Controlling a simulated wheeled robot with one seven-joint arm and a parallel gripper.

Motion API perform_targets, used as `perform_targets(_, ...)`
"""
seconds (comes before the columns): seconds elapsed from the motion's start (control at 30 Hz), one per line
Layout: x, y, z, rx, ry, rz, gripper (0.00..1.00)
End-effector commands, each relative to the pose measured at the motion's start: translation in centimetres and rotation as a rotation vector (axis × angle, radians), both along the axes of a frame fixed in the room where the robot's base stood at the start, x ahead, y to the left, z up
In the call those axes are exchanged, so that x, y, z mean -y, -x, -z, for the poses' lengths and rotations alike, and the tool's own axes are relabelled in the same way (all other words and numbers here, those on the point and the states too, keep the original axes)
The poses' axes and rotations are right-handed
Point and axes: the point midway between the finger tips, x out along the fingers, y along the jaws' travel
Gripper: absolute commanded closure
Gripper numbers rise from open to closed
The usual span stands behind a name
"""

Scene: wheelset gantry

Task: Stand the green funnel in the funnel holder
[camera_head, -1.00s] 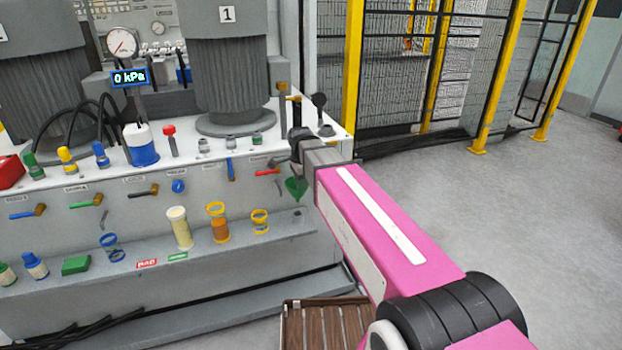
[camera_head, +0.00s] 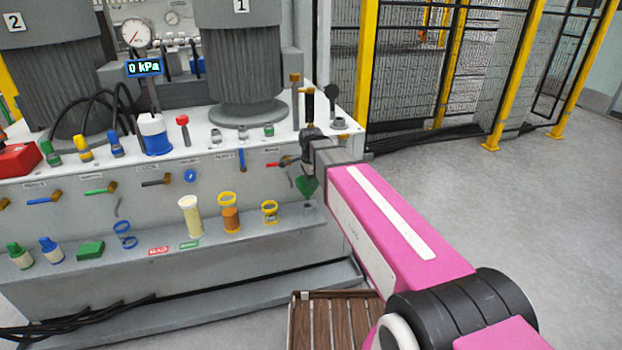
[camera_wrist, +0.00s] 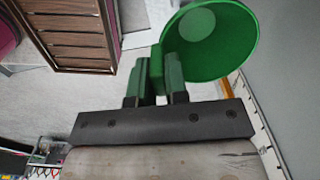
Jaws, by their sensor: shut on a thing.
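The green funnel (camera_head: 307,187) is in my gripper (camera_head: 309,172), in front of the bench face near its right end. In the wrist view my gripper (camera_wrist: 157,76) is shut on a green tab at the side of the funnel (camera_wrist: 212,42). The round bowl of the funnel lies to the right of the fingers. In the head view the funnel is above the right end of the lower shelf, over a small dark fitting (camera_head: 308,207). I cannot tell whether this fitting is the funnel holder. My wrist hides part of the gripper.
The lower shelf (camera_head: 160,262) carries a yellow ring piece (camera_head: 270,211), an orange-filled cylinder (camera_head: 230,215) and a cream cylinder (camera_head: 190,216). Tools hang on the bench face. Levers (camera_head: 330,104) stand on the bench top. A slatted wooden crate (camera_head: 335,322) is on the floor.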

Motion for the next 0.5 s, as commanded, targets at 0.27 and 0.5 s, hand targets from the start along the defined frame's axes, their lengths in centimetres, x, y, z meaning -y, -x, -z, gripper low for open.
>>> perform_targets(0.27, 0.0, 0.0, 2.0, 0.0, 0.0, 0.0, 1.0)
perform_targets(0.5, 0.0, 0.0, 3.6, 0.0, 0.0, 0.0, 1.0)
